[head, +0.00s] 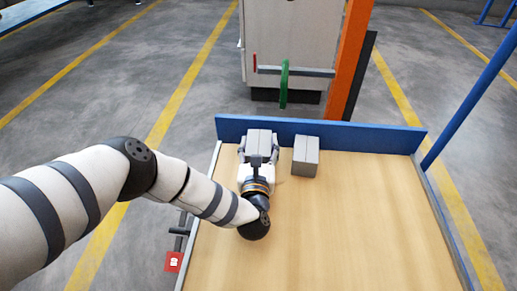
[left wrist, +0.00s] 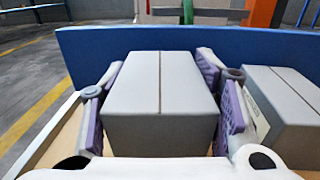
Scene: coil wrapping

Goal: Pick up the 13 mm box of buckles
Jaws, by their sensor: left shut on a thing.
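Two grey boxes are on the wooden table (head: 300,235) near its blue back board. My left gripper (head: 260,146) is shut on the left grey box (head: 259,137), with a finger on each side. In the left wrist view the purple pads of the gripper (left wrist: 162,100) flank this box (left wrist: 160,85), which has a seam along its top. The other grey box (head: 306,156) stands just to the right, apart from the held one; it also shows in the left wrist view (left wrist: 290,105). No size label is readable on either box. My right gripper is not in view.
The blue board (head: 370,138) runs along the table's back edge, close behind both boxes. A blue post (head: 470,95) rises at the right. A grey cabinet (head: 292,35) and an orange post (head: 350,60) stand beyond. The table's front and right are clear.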

